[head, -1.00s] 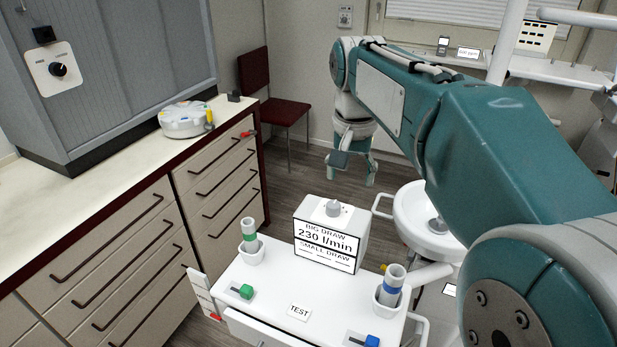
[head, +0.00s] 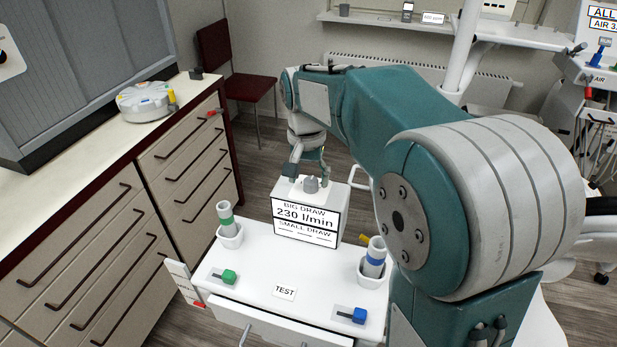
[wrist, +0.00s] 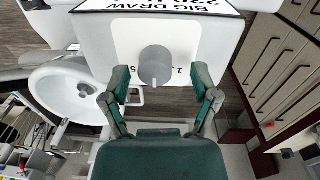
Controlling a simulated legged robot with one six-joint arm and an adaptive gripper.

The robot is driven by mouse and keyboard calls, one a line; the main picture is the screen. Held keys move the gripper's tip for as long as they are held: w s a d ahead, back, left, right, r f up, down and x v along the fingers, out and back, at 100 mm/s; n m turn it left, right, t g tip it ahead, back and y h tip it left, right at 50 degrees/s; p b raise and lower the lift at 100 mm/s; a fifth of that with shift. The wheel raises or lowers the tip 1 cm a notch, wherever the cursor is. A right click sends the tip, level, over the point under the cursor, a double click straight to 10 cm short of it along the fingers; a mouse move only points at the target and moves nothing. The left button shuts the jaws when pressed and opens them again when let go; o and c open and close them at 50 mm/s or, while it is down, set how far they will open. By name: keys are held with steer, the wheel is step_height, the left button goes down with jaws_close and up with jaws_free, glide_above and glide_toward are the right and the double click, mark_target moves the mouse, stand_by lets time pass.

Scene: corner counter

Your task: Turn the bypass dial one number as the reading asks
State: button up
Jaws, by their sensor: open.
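A white meter box (head: 290,212) stands on the white cart and reads "BIG DRAW 230 l/min", with "SMALL DRAW" below and dashes under it. A grey dial (head: 310,185) sits on its top. In the wrist view the dial (wrist: 155,65) has a pale pointer line toward the gripper, beside partly hidden numbers. My gripper (head: 309,168) is close to the dial at the box's far side. In the wrist view my gripper (wrist: 163,82) is open, its fingers on either side of the dial's near part, with gaps; contact cannot be told.
The cart (head: 240,256) carries a green-banded tube (head: 226,215), a blue-banded tube (head: 375,252), a green lever (head: 229,276), a blue lever (head: 358,315) and a "TEST" label. A counter with drawers (head: 80,250) stands left. A white basin (wrist: 75,90) shows in the wrist view.

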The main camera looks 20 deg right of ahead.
steer(key=shift+d+f, duration=0.2)
steer(key=shift+c, duration=1)
jaws_close()
steer(key=shift+n, duration=0.4)
steer(key=shift+s+f+n, duration=0.1)
steer(key=shift+n, duration=2.5)
